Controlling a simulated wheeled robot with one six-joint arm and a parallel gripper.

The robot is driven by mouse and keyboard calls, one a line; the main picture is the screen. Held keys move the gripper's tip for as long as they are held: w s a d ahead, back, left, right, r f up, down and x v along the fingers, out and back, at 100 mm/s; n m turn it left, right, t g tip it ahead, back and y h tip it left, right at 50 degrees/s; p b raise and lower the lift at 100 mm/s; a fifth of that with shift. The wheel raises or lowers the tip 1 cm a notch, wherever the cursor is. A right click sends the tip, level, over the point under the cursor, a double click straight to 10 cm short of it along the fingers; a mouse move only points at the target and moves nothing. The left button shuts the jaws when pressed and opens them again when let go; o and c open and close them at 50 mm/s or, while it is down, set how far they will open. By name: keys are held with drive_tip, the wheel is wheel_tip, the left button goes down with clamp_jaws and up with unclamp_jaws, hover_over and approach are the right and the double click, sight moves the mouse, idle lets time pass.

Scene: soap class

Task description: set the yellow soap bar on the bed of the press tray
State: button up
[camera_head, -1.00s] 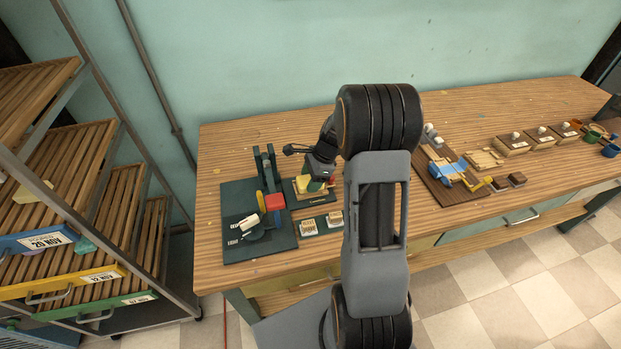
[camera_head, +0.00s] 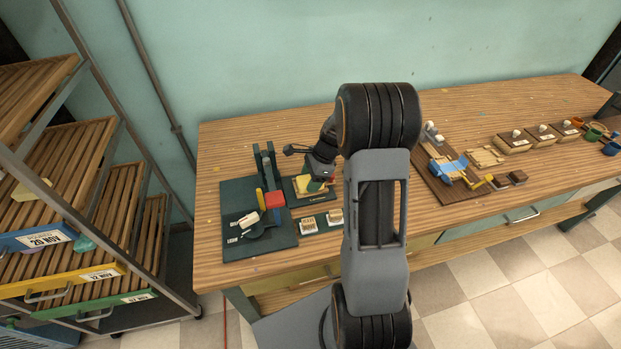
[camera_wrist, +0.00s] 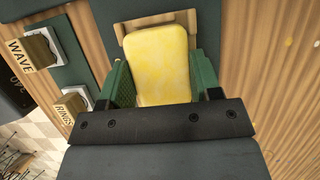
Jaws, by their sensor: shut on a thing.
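The yellow soap bar (camera_wrist: 160,62) fills the middle of the wrist view, between the two green finger pads of my gripper (camera_wrist: 157,90). My gripper is shut on it. The wooden bed of the press tray (camera_wrist: 128,32) shows behind the bar's far end and at its upper corners. In the head view my gripper (camera_head: 318,184) is over the small dark tray (camera_head: 320,198), right of the press, with a bit of yellow soap (camera_head: 301,183) beside it. The bar is over or on the bed; I cannot tell whether it touches, since my fingers hide its lower part.
The press (camera_head: 275,200) with its red block stands left of the tray on a dark green board (camera_head: 240,190). Two stamp blocks, WAVE (camera_wrist: 40,48) and RINGS (camera_wrist: 72,104), lie in front of the tray. A slatted rack (camera_head: 90,230) stands left of the bench.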

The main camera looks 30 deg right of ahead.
drive_tip(key=o, duration=1.3)
drive_tip(key=shift+r, duration=0.1)
drive_tip(key=shift+r+p, duration=2.75)
drive_tip(key=shift+r, duration=0.2)
drive_tip(key=shift+a+f, duration=0.1)
